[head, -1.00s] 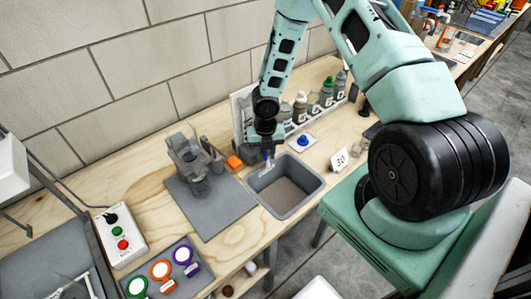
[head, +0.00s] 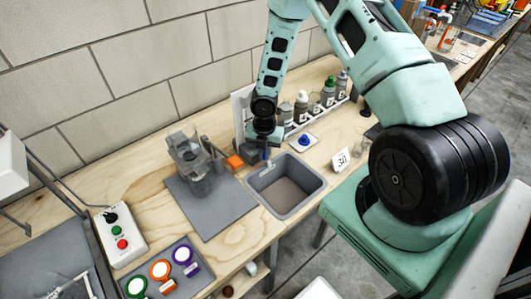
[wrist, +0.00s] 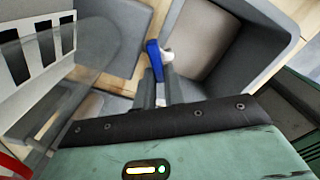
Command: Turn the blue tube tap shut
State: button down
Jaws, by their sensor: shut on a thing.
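The blue tube tap (wrist: 153,52) shows in the wrist view as a small blue lever with a white part beside it, near the edge of the grey basin (wrist: 268,75). My gripper (wrist: 157,82) is shut on the tap; its narrow grey fingers meet at the lever's lower end. In the head view my gripper (head: 265,150) hangs over the back left edge of the basin (head: 308,203). There the tap is mostly hidden by the gripper. I cannot tell how far the tap is turned.
A grey stand with a clear vessel (head: 197,183) is on a grey mat (head: 212,220) left of the basin. An orange block (head: 235,161) is close to my gripper. A row of bottles (head: 315,107) stands behind it, and a "30" card (head: 340,160) stands at right.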

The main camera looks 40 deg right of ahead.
jog(key=c, duration=1.5)
grip_release()
jog(key=shift+n, duration=0.3)
